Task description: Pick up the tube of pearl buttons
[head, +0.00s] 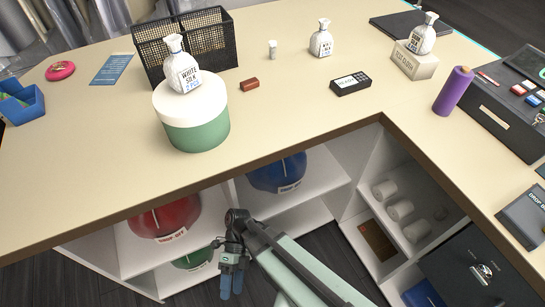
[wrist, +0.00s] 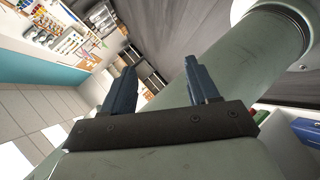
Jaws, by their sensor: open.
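A small clear tube with pale contents (head: 272,49) stands upright on the cream counter (head: 300,110), and looks like the tube of pearl buttons. Its contents are too small to make out. It is right of the black mesh basket (head: 208,42) and left of a white tied bag (head: 321,40). My gripper (head: 231,285) is in front of the counter, below its top and far from the tube. In the wrist view my gripper (wrist: 160,76) has two dark blue fingers apart with nothing between them. The tube does not show in that view.
A green tub with a white lid (head: 192,112) carries a labelled white bag (head: 182,68). A reddish-brown block (head: 249,85) and a black display device (head: 350,84) lie nearer than the tube. The counter edge overhangs shelves with a red bag (head: 165,217) and a blue bag (head: 277,173).

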